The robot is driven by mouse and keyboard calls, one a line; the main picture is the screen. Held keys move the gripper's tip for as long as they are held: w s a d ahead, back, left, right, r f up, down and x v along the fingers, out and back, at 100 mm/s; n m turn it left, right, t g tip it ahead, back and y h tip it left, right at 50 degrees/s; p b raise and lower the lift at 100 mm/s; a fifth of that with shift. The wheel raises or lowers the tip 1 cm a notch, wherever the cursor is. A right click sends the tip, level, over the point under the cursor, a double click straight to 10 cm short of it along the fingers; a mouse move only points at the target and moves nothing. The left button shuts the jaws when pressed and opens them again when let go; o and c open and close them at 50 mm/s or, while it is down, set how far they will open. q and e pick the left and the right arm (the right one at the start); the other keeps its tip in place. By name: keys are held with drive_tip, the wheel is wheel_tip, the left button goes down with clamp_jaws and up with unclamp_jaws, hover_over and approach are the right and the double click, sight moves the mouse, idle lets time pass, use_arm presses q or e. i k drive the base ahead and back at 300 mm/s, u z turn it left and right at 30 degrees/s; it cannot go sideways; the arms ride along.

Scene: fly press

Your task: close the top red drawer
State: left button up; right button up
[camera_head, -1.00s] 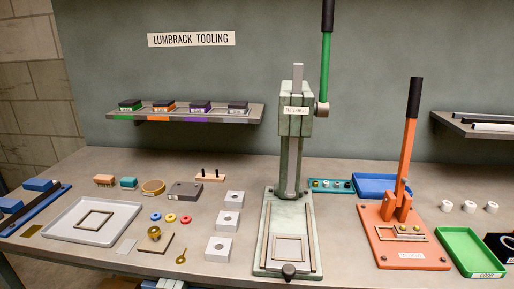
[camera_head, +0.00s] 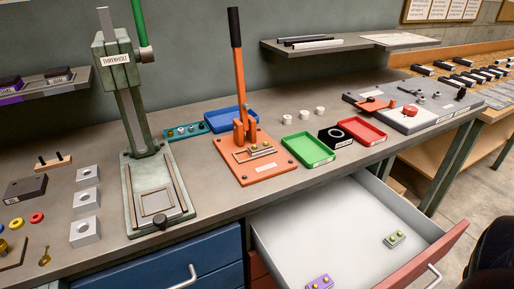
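The top red drawer (camera_head: 416,262) is pulled far out from under the bench on the right side of the view. Its red front faces the lower right and carries a pale bar handle (camera_head: 434,277), partly cut off by the bottom edge. The drawer's inside is pale grey. A green block with yellow studs (camera_head: 395,239) lies in it near the front, and a purple block with yellow studs (camera_head: 320,283) lies at the bottom edge of the view. Neither of my grippers shows.
A blue drawer front (camera_head: 215,280) is shut left of the open drawer. A green tray (camera_head: 308,149) and red tray (camera_head: 362,130) sit on the bench above it. A dark shape (camera_head: 492,255), unclear, stands at the lower right. Floor shows beyond the drawer.

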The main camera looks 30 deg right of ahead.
sight(338, 229)
drive_tip(key=k, duration=0.7)
drive_tip(key=z, duration=2.05)
drive_tip(key=k, duration=0.1)
drive_tip(key=u, duration=2.85)
drive_tip(key=i, duration=0.5)
drive_tip(key=z, duration=1.35)
drive_tip(key=k, duration=0.95)
drive_tip(key=z, duration=0.95)
